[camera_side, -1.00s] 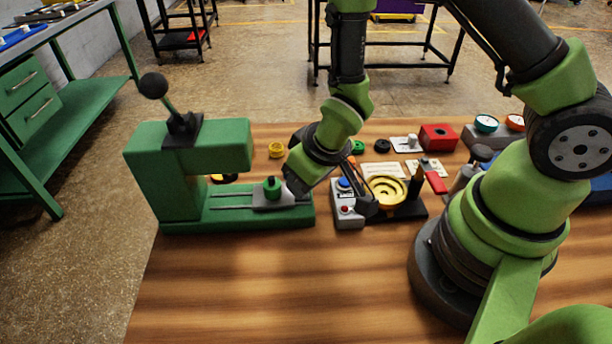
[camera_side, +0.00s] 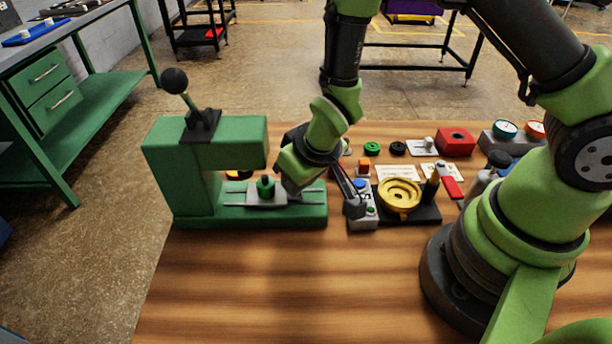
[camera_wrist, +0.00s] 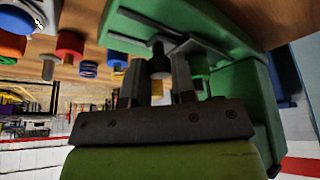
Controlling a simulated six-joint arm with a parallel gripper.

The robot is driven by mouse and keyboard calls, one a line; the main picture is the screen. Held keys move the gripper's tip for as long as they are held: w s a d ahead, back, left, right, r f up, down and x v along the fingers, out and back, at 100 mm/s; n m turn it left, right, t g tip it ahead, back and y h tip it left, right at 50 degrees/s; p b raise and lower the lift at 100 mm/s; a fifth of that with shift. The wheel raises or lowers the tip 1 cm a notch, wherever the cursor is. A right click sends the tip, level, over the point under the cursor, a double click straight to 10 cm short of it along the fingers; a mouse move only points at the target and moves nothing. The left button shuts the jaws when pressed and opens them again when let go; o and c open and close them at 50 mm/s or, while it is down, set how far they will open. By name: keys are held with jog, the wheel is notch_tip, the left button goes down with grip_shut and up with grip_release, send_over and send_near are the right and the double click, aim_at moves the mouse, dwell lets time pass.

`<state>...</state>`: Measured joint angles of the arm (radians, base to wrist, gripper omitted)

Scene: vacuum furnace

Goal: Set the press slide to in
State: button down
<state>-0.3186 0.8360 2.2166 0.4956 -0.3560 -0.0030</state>
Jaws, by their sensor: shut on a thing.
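The green press (camera_side: 165,160) stands at the left of the table, its lever with a black ball raised. Its grey slide (camera_side: 262,199) sits on the rails of the green base (camera_side: 300,215) and carries a green round part (camera_side: 266,186). That part is under the right edge of the press head. My gripper (camera_side: 292,188) is at the right end of the slide. In the wrist view my gripper (camera_wrist: 158,88) is shut on the slide's dark knob (camera_wrist: 159,62), with the green part (camera_wrist: 199,68) beside it. The fingers partly hide the slide.
A grey button box (camera_side: 363,218) and a yellow round dish (camera_side: 399,191) stand just right of the press. A red box (camera_side: 456,141) and gauges (camera_side: 505,129) are at the back right. The front of the table is clear.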

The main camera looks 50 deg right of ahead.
jog(key=c, duration=1.2)
grip_release()
jog(key=shift+c, duration=0.2)
jog(key=v, duration=0.7)
jog(key=shift+r, duration=0.25)
jog(key=shift+s, duration=0.15)
